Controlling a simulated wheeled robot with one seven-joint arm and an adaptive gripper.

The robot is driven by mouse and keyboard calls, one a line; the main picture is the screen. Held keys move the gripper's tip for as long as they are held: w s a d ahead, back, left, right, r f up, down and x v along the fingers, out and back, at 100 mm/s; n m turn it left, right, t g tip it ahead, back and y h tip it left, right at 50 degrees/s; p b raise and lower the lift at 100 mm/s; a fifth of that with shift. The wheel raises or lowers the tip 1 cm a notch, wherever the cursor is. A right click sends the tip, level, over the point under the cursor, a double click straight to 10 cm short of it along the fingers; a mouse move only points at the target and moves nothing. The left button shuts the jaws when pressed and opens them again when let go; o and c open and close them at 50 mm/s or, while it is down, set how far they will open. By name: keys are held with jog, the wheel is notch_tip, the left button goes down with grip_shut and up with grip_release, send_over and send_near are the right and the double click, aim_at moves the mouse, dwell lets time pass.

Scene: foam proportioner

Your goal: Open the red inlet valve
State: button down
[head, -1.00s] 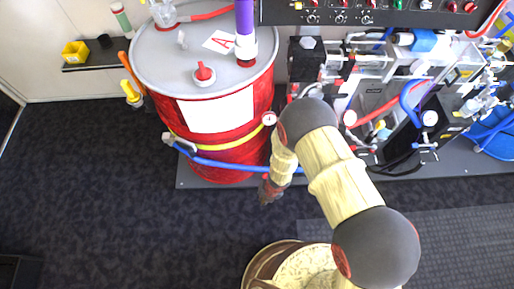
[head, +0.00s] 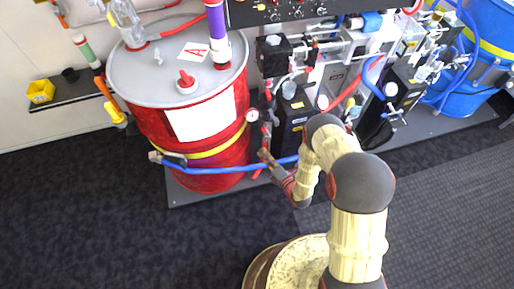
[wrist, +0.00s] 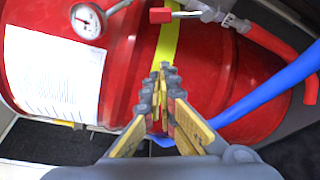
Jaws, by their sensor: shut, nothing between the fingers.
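A small red valve handle (wrist: 160,15) shows at the top of the wrist view, on a grey metal fitting (wrist: 207,8) in front of the red drum. It cannot be made out clearly in the head view. My gripper (wrist: 162,72) is shut and empty, its fingertips below the handle in the picture and apart from it, over the drum's yellow band. In the head view my gripper (head: 264,157) is at the lower right side of the red drum (head: 212,148), close to the blue hose (head: 225,168). Whether it touches the hose is unclear.
A pressure gauge (wrist: 86,20) sits left of the handle. A red hose (wrist: 280,48) and a blue hose (wrist: 265,92) run on the right. Pumps and pipework (head: 325,60) stand right of the drum. The dark floor (head: 120,225) at the front left is clear.

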aim_at(263, 130)
jog(key=w+a+b, duration=0.1)
jog(key=w+b, duration=0.2)
jog(key=w, duration=0.5)
jog(key=shift+w+a+r, duration=0.15)
jog(key=shift+w+a, duration=0.15)
jog(key=shift+a, duration=0.05)
jog(key=shift+d, duration=0.1)
jog(key=d+r, duration=0.1)
jog(key=w+d+r+m+b, duration=0.1)
jog(key=shift+d+y+b, duration=0.3)
jog(key=shift+d, duration=0.05)
dwell(0.4)
